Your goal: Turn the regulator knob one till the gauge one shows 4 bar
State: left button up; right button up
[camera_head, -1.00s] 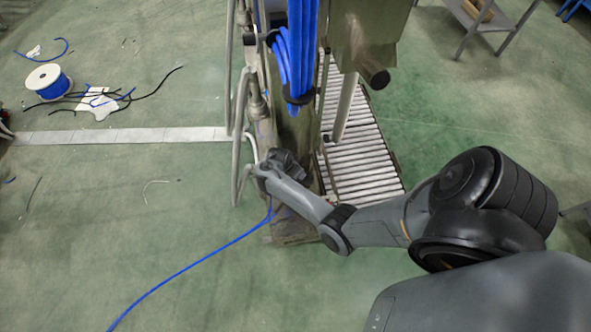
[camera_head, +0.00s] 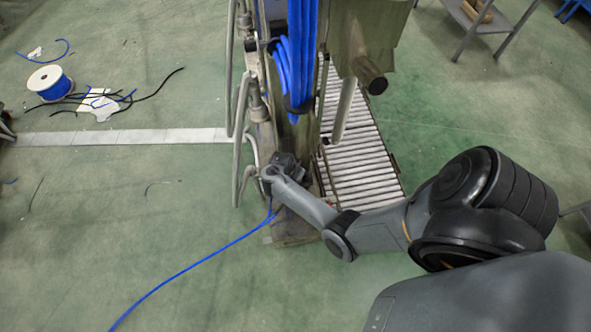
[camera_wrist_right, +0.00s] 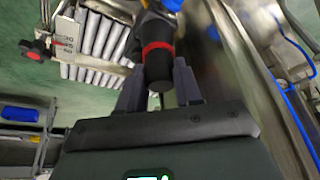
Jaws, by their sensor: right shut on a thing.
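In the right wrist view, a black cylindrical knob (camera_wrist_right: 158,66) with a red ring sits between the fingers of my right gripper (camera_wrist_right: 160,92). The gripper is shut on this knob, with one finger on each side. In the head view, my right arm reaches from the right to the machine column, and the dark gripper (camera_head: 287,163) is at the column's lower part. The knob cannot be made out there. No gauge face or needle is readable in either view. My left gripper is not in view.
A roller conveyor (camera_head: 362,160) lies right of the column. Blue hoses (camera_head: 297,60) hang down the column, and grey pipes (camera_head: 238,130) run along its left side. A blue hose (camera_head: 185,268) crosses the floor. A cable spool (camera_head: 47,80) lies at left. A red knob (camera_wrist_right: 33,51) shows in the wrist view.

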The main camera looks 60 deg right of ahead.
jog(key=n+p, duration=0.1)
jog(key=n, duration=0.1)
jog(key=n+t+p, duration=0.1)
jog(key=n+p, duration=0.1)
jog(key=shift+s+r, duration=0.15)
jog(key=shift+r, duration=0.05)
jog(key=shift+f+n+t+p, duration=0.1)
jog(key=shift+n+t+p, duration=0.6)
jog(key=shift+n, duration=0.3)
jog(key=o, duration=1)
jog(key=shift+o, duration=0.2)
